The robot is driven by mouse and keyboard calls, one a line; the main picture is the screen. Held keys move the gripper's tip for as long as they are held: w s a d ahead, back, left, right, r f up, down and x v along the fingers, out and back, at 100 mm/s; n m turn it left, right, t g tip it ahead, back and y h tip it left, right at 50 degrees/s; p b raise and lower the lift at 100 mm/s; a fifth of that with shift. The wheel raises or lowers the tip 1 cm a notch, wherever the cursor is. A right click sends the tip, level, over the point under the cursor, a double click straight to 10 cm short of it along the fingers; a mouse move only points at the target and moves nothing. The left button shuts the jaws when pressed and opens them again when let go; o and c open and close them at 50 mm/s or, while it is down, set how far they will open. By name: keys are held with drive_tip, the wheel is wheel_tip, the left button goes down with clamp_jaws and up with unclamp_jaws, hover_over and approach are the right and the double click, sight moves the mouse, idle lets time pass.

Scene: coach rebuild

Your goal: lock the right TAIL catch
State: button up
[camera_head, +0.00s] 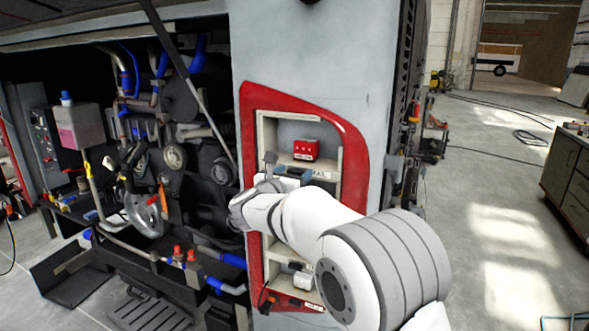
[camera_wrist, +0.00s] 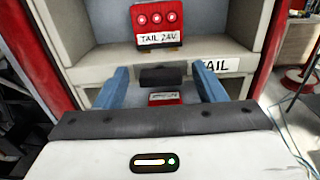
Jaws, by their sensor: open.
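My gripper (camera_wrist: 160,69) is open, with one blue finger on each side of a black block (camera_wrist: 163,76). The block sits between the fingertips with a visible gap to each. A small red part with a white label (camera_wrist: 165,98) shows just below it; its text is too small to read. The black block may be the catch, but I cannot tell its position. A white TAIL label (camera_wrist: 222,65) is on the shelf edge to the right. In the head view my gripper (camera_head: 284,168) reaches into the red-framed recess, and my arm hides much of the lower part.
A red TAIL 24V box (camera_wrist: 157,24) stands on the shelf above; it also shows in the head view (camera_head: 305,149). The red frame (camera_head: 352,150) borders the recess. An open engine bay with hoses (camera_head: 165,130) lies left. Open floor (camera_head: 490,200) lies right, with a cabinet (camera_head: 570,180).

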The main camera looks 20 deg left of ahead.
drive_tip(key=shift+w, duration=0.2)
drive_tip(key=shift+c, duration=0.4)
drive_tip(key=c, duration=0.9)
